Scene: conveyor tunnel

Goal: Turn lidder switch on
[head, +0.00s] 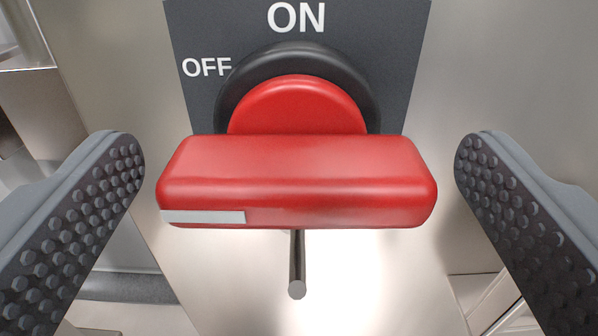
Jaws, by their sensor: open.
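The red switch handle (297,180) is a wide bar lying horizontally in the head view, in front of a round red hub and a black ring (335,62). A pale stripe (203,217) marks the left end of the bar, on the side of the OFF label (206,67). The ON label (296,18) is above the hub on a dark plate (400,45). My gripper (298,175) is open, with one studded finger to the left of the handle and one to the right. A gap shows between each finger and the bar's ends.
A thin metal rod (297,265) sticks out below the handle. A pale metal panel (225,275) lies behind the switch. Ledges and frame parts show at the far left and lower right.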

